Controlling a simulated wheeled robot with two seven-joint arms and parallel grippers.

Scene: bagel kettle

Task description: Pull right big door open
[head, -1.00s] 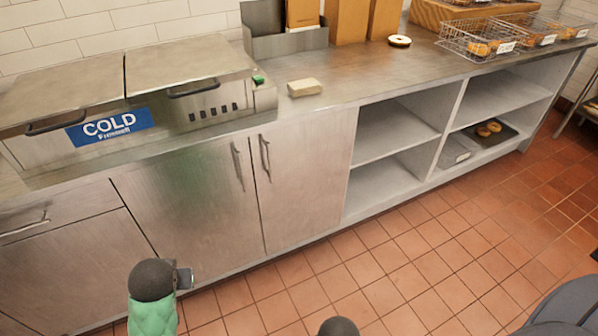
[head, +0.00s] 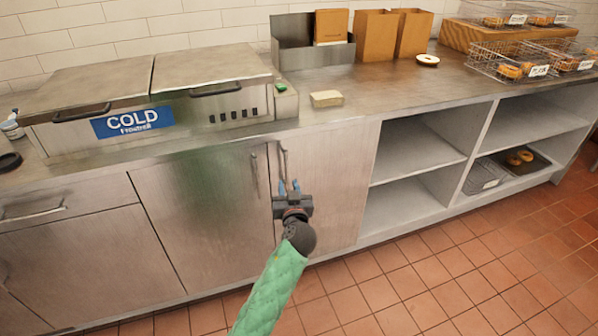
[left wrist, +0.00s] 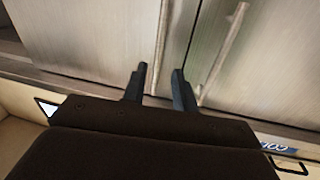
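The right big door (head: 335,185) is a brushed-metal cabinet door below the counter, and it is closed. Its vertical bar handle (head: 284,160) is near its left edge. My left gripper (head: 289,186) is in front of this door at the handle's lower part, fingers pointing up and toward it. In the left wrist view the two fingers (left wrist: 160,78) are apart, and the right door's handle (left wrist: 161,45) lines up between them. I cannot tell whether they touch it. The neighbouring left door's handle (left wrist: 224,45) is outside the fingers. My right gripper is not in view.
The closed left door (head: 205,215) adjoins the right one. Open shelves (head: 415,155) are to the right. The cold unit (head: 150,105), a small block (head: 326,99) and paper bags (head: 375,35) stand on the counter (head: 400,85). The tiled floor (head: 430,275) in front is clear.

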